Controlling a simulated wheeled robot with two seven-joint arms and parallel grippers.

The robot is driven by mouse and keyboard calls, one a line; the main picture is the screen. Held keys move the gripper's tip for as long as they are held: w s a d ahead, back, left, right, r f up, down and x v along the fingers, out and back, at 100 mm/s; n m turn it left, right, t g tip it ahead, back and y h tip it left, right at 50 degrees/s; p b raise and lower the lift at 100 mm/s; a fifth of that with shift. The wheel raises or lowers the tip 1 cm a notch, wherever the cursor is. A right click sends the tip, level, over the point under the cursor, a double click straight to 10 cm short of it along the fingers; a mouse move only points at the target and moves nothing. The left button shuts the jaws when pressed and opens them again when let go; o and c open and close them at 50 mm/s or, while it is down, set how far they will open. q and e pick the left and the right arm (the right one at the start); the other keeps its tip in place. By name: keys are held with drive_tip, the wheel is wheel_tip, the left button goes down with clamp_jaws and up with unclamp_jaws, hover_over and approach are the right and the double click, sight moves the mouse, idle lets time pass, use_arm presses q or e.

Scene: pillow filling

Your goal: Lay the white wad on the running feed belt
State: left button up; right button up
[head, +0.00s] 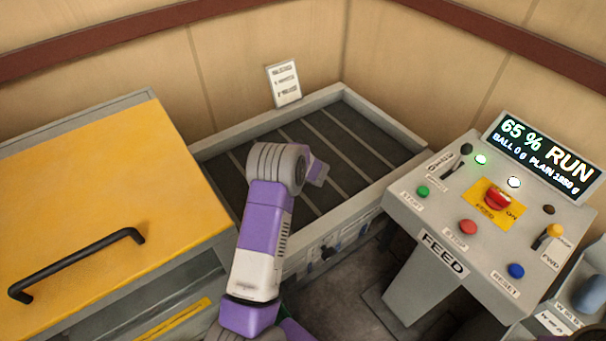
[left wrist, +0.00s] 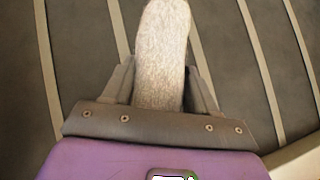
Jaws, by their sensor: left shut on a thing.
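The white wad (left wrist: 162,50) is a pale, fuzzy, elongated lump in the left wrist view. My left gripper (left wrist: 160,84) is shut on it, with one finger on each side. The wad is over the dark feed belt (left wrist: 235,60) with its light slats; I cannot tell whether it touches it. In the head view the feed belt (head: 365,125) lies inside a grey frame. My left arm reaches over its near left part, and a small grey part of the left gripper (head: 317,172) shows past the wrist. The wad is hidden there. My right gripper is not in view.
A feed panel (head: 448,219) stands right of the belt; its display (head: 545,150) reads 65 % RUN. A yellow lid (head: 90,190) with a black handle (head: 80,262) is at the left. A small notice (head: 284,83) stands behind the belt. The belt's far right part is clear.

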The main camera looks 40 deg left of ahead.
use_arm(q)
wheel_tip(320, 180, down, 2)
drive_tip(key=shift+f, duration=0.15)
drive_tip(key=shift+f+b, duration=0.5)
drive_tip(key=shift+b, duration=0.4)
drive_tip(key=shift+f, duration=0.1)
drive_tip(key=o, duration=1.1)
drive_tip(key=shift+o, duration=0.2)
